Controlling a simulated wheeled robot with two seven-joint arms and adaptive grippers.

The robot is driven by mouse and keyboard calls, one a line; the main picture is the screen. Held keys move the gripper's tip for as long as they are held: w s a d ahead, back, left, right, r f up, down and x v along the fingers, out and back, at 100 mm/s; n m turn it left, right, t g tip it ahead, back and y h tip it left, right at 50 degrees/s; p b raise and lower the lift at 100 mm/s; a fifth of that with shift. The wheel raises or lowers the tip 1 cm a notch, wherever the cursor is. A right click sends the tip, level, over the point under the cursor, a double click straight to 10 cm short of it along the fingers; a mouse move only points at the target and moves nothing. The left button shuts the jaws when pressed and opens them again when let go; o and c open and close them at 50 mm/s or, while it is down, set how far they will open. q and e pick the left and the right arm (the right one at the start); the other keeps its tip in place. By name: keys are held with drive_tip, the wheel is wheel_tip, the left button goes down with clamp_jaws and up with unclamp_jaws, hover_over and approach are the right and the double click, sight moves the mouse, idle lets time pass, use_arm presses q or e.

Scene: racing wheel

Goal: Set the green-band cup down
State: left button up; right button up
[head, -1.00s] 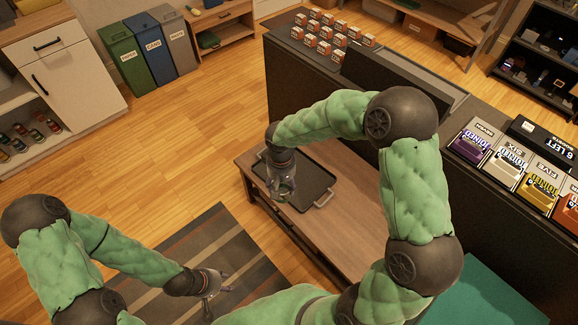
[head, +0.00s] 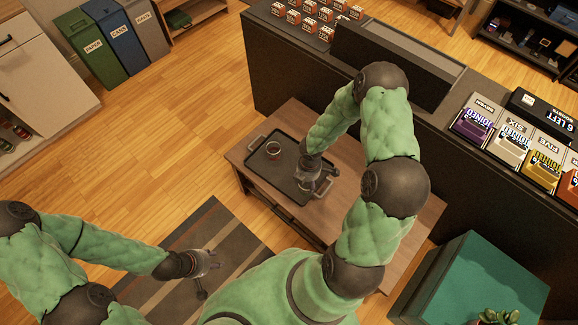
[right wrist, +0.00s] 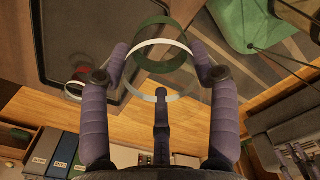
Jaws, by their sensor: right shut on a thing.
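The green-band cup (right wrist: 163,62) is clear, with a green band and a white ring. It sits between the two fingers of my right gripper (right wrist: 160,72), which is shut on it. In the head view my right gripper (head: 314,182) is over the near right part of the dark tray (head: 262,172). I cannot tell whether the cup touches the tray. Another clear cup with a reddish band (head: 273,149) stands at the tray's far left end; it also shows in the right wrist view (right wrist: 76,88). My left gripper (head: 207,275) is open and empty above the striped rug.
The tray lies on a low wooden table (head: 345,150). A dark counter (head: 290,75) stands behind it. A green-topped box (head: 490,275) with a potted plant (head: 497,316) is at the lower right. The tray's middle looks clear.

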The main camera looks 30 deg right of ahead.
drive_tip(key=shift+s+d+f+n, duration=0.15)
drive_tip(key=shift+s+f+n, duration=0.4)
drive_tip(key=shift+n, duration=0.05)
drive_tip(key=shift+w+d+f, duration=0.15)
drive_tip(key=shift+w+f, duration=0.05)
drive_tip(key=w+d+f+b, duration=0.1)
drive_tip(key=w+d+f, duration=0.1)
drive_tip(key=w+f, duration=0.2)
drive_tip(key=w+d+f+b, duration=0.1)
drive_tip(key=w+d+f, duration=0.1)
drive_tip(key=w+f, duration=0.1)
drive_tip(key=w+d+f+b, duration=0.2)
drive_tip(key=w+f, duration=0.2)
drive_tip(key=f, duration=0.2)
drive_tip(key=shift+w+d, duration=0.3)
drive_tip(key=shift+w, duration=0.05)
drive_tip(key=shift+r, duration=0.15)
